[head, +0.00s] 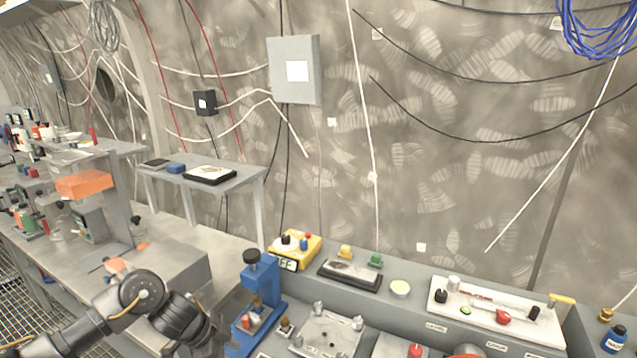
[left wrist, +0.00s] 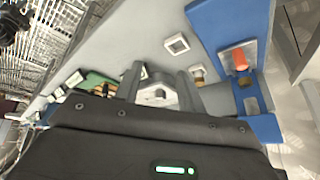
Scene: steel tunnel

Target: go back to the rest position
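My left arm comes in from the lower left in the head view, and its dark wrist is near the bottom edge, left of the blue press-like stand (head: 262,283). The fingertips are hard to make out there. In the left wrist view my left gripper (left wrist: 158,85) has its two grey fingers apart. A pale, angular piece (left wrist: 155,97) shows between the fingers; I cannot tell whether it lies beyond them. The blue stand also shows at the right of this view (left wrist: 218,25), with an orange-topped part on it. My right gripper is not in view.
A yellow box (head: 296,250), a black tray (head: 350,274) and a white tray (head: 490,314) with small parts stand on the bench. A metal plate (head: 327,336) lies right of the stand. A grey side table (head: 230,186) stands behind. Cables hang along the wall.

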